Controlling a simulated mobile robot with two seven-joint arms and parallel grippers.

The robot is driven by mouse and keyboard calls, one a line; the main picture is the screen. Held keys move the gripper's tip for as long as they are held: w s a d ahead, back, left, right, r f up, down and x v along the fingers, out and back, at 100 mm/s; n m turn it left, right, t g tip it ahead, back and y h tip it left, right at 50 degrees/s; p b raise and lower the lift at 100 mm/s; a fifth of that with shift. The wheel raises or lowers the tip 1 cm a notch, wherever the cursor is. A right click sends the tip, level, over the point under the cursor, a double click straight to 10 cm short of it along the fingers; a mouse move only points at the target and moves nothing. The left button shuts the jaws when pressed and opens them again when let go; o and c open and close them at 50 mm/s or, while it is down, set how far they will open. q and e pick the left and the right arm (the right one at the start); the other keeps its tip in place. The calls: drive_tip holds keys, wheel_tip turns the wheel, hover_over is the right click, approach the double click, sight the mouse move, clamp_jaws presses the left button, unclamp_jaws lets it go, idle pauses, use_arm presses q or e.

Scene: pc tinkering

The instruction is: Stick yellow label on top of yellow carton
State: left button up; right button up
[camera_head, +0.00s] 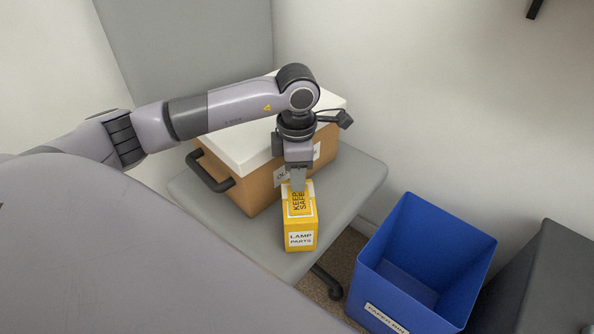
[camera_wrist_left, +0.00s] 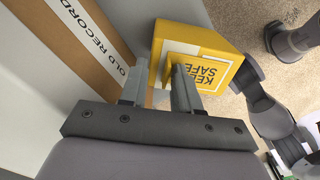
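The yellow carton (camera_head: 301,239) stands upright on a grey seat, with a white "LAMP PARTS" panel on its front. The yellow "KEEP SAFE" label (camera_head: 300,203) lies over the carton's top; I cannot tell how firmly it sits there. In the left wrist view, the carton (camera_wrist_left: 206,38) and the label (camera_wrist_left: 212,74) show beyond the fingers. My left gripper (camera_head: 298,184) points down at the rear of the carton top. Its fingers (camera_wrist_left: 160,78) stand apart with a gap between them, one in front of the label's edge. My right gripper is out of view.
A brown box (camera_head: 250,190) with a white lid stands on the seat (camera_head: 362,180), close behind the carton. A blue paper bin (camera_head: 440,245) stands on the floor at right, beside a dark cabinet (camera_head: 545,285). The seat's right side has some free room.

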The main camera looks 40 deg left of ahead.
use_arm(q)
wheel_tip(320, 180, up, 7)
drive_tip(key=shift+f+p, duration=0.2)
drive_tip(key=shift+p, duration=0.85)
drive_tip(key=shift+r, duration=0.25)
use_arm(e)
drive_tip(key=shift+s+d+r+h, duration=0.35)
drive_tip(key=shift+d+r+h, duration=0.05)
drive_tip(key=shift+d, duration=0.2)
